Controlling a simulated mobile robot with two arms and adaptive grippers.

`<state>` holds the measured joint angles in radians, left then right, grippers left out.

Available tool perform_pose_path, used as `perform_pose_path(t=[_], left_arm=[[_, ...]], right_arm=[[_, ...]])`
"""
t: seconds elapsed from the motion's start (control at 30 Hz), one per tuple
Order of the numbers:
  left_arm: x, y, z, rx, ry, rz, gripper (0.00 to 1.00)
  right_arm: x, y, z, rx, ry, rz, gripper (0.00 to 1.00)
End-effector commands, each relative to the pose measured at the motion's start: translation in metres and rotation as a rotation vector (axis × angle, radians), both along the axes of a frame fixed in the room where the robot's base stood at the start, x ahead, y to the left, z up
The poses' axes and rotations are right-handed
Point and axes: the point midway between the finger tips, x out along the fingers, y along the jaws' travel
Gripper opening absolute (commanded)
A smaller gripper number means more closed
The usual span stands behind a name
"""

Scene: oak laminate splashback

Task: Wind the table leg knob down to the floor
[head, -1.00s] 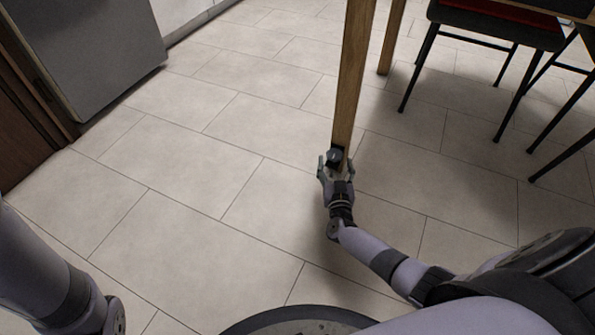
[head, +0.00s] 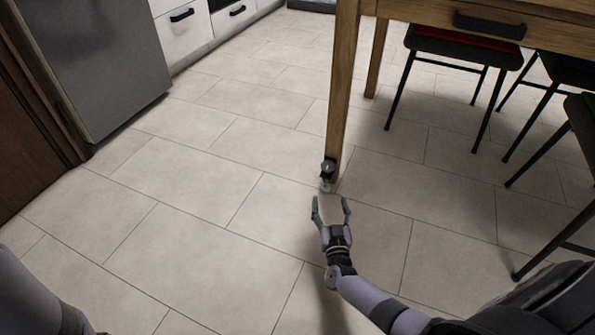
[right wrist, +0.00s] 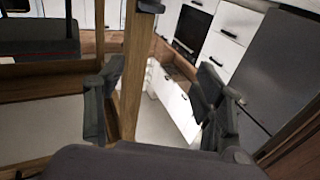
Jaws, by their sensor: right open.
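The wooden table leg (head: 343,90) comes down from the table at upper centre in the head view. The black knob (head: 328,165) is at its lower end, with a small pale foot (head: 326,186) below it close to the floor. My right gripper (head: 331,203) is open and empty, just on the near side of the knob and apart from it. In the right wrist view its two fingers (right wrist: 158,105) are spread, with the leg (right wrist: 136,60) nearer the left finger. A dark piece at the top edge there may be the knob. My left gripper is out of view.
Black chairs (head: 455,48) with red seats stand under the table (head: 565,32) at right. A grey fridge-like cabinet (head: 95,60) and white drawers (head: 180,28) are at upper left. The tiled floor (head: 200,205) left of the leg is clear.

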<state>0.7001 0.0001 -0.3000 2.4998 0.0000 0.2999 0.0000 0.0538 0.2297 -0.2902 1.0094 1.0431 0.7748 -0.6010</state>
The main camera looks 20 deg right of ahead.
Motion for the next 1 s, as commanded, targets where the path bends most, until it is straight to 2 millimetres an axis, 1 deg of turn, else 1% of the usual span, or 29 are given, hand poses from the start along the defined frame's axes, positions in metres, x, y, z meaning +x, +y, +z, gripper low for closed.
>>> perform_pose_path(t=[0.03,0.47,1.0], left_arm=[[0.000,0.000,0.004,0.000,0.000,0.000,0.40],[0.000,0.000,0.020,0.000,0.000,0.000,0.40],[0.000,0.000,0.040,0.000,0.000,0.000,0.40]], right_arm=[[0.000,0.005,0.008,0.003,-0.014,0.011,0.62],[0.002,0.048,0.083,0.022,-0.168,0.103,0.62],[-0.009,0.094,0.179,0.041,-0.359,0.208,0.62]])
